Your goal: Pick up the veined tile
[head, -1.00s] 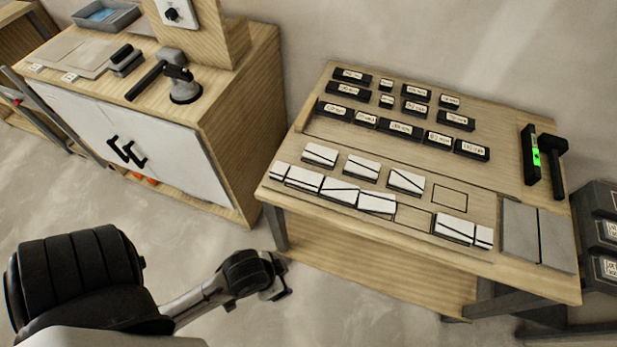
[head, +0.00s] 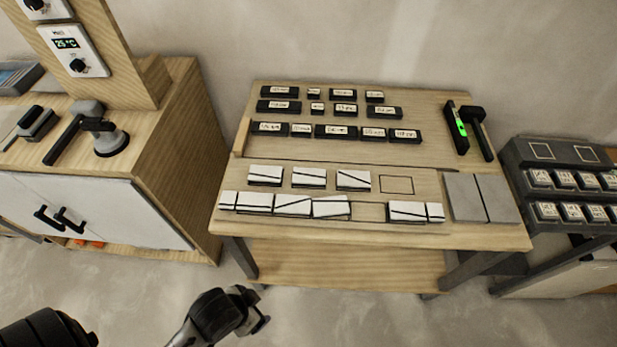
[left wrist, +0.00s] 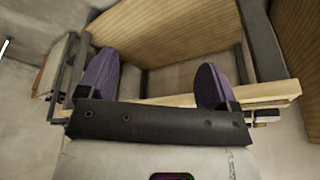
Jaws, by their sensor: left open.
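Several white tiles with dark veins lie on the wooden table. Three stand apart in an upper row: a left one (head: 265,175), a middle one (head: 309,177) and a right one (head: 353,180). A front row holds more veined tiles, among them one (head: 331,207) that sits slightly tilted beside an empty slot (head: 370,211). I cannot tell which one the task names. My left gripper (head: 262,310) is low in front of the table, well short of the tiles. In the left wrist view its purple fingers (left wrist: 157,88) are apart with nothing between them. My right gripper is not seen.
Black labelled blocks (head: 335,131) fill the table's back half. A green-lit level (head: 457,128) and a black mallet (head: 480,130) lie at the right, above two grey plates (head: 481,198). An outlined square (head: 396,185) is empty. A cabinet (head: 90,205) stands left, a rack (head: 565,180) right.

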